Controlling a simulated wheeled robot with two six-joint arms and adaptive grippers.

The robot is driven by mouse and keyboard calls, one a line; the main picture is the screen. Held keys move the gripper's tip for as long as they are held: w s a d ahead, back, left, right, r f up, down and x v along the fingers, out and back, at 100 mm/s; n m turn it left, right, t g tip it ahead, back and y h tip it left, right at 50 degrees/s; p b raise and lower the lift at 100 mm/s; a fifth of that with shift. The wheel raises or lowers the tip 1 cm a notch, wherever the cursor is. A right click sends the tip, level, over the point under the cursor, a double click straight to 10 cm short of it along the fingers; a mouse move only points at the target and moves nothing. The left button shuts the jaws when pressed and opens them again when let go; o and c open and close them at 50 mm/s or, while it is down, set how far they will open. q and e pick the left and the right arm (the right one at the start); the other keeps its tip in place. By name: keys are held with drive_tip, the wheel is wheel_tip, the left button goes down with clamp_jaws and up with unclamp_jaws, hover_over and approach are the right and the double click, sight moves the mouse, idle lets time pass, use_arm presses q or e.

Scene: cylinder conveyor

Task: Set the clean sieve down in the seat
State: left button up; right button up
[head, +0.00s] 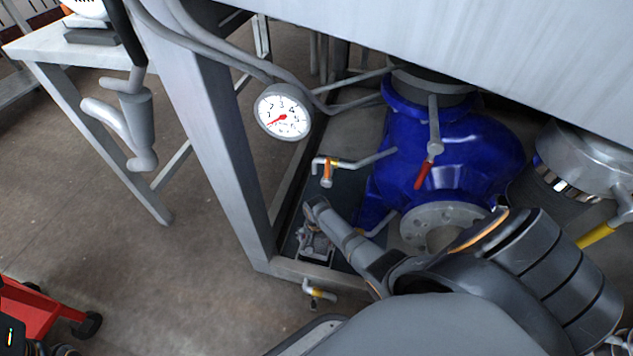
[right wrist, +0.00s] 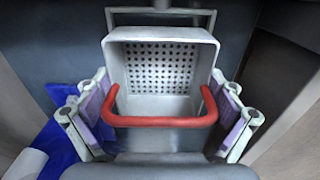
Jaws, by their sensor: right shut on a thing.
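In the right wrist view the sieve (right wrist: 160,53) is a pale, box-shaped basket with a perforated panel and a red handle (right wrist: 160,121). My right gripper (right wrist: 160,98) is shut on the sieve, with one finger on each side of it. A thin grey frame (right wrist: 160,13) shows just beyond the sieve's far rim. I cannot tell whether it is the seat or whether the sieve touches it. In the head view my right arm reaches in from the lower right, and I cannot make out the sieve there.
A blue pump-like housing (head: 455,150) with a red-tipped lever (head: 428,160) stands under the grey machine. A frame post (head: 222,150) and a dial gauge (head: 284,112) are left of it. A small orange-handled valve (head: 327,172) sits between. The floor (head: 110,220) at left is mostly clear.

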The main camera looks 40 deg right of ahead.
sight(317, 247)
drive_tip(key=shift+f, duration=0.2)
idle(0.3)
drive_tip(key=shift+f+b, duration=1.15)
drive_tip(key=shift+f, duration=0.55)
drive_tip(key=o, duration=0.9)
drive_tip(key=shift+r, duration=0.1)
wheel_tip(317, 247, up, 12)
